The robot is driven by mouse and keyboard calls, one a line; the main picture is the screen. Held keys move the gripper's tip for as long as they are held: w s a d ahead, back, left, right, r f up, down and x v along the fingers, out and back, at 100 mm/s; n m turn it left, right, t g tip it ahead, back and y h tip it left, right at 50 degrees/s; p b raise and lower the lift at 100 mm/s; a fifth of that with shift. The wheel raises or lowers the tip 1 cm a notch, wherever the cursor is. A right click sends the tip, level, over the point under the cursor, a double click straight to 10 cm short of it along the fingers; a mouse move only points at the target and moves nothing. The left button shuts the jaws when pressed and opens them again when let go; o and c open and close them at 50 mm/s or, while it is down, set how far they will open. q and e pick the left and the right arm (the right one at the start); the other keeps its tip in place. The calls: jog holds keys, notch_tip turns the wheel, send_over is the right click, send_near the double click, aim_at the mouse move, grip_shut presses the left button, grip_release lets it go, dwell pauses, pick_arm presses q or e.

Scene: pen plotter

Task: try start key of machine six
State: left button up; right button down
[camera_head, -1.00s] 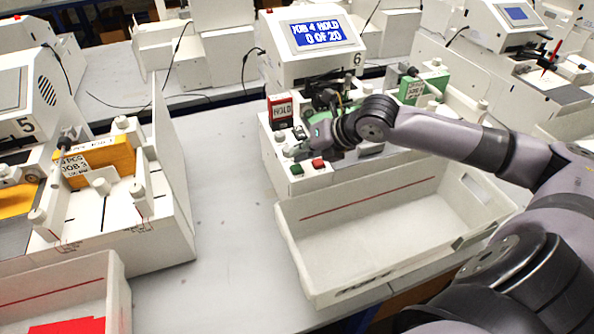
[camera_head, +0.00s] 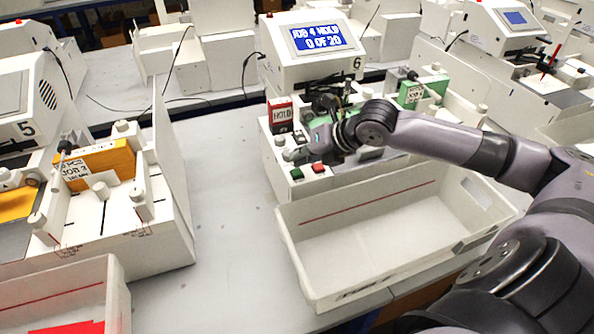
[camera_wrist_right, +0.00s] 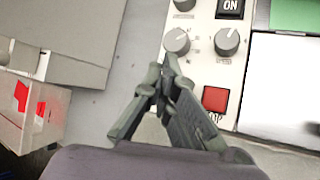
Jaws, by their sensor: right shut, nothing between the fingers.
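Machine six (camera_head: 300,68) stands in the middle of the head view, its blue screen (camera_head: 322,37) reading JOB 4 HOLD, 0 OF 20. A green key (camera_head: 297,174) and a red key (camera_head: 318,167) sit on its front panel. My right gripper (camera_head: 300,150) is over the panel's knobs, behind the keys. In the right wrist view the gripper (camera_wrist_right: 170,62) is shut and empty, its tips by a grey knob (camera_wrist_right: 177,40). The red key (camera_wrist_right: 215,98) is right of the fingers there; the green key is not visible, perhaps behind them. I cannot tell whether the tips touch anything. My left gripper is out of view.
A red HOLD sign (camera_head: 280,115) stands at the panel's left. An ON switch (camera_wrist_right: 230,8) and a second knob (camera_wrist_right: 227,42) are close to the fingers. An empty white bin (camera_head: 350,275) is in front. Machine five (camera_head: 15,100) is at left, with clear table between.

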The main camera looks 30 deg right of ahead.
aim_at(300, 170)
jog(key=shift+f, duration=0.1)
dwell(0.3)
jog(key=shift+f, duration=0.3)
jog(key=shift+f, duration=0.5)
dwell(0.7)
jog(key=shift+r+p, duration=0.1)
jog(key=shift+p, duration=0.2)
jog(key=shift+r+p, duration=0.8)
jog(key=shift+p, duration=0.25)
notch_tip(300, 170, up, 5)
jog(key=p, duration=0.5)
jog(key=shift+p, duration=0.4)
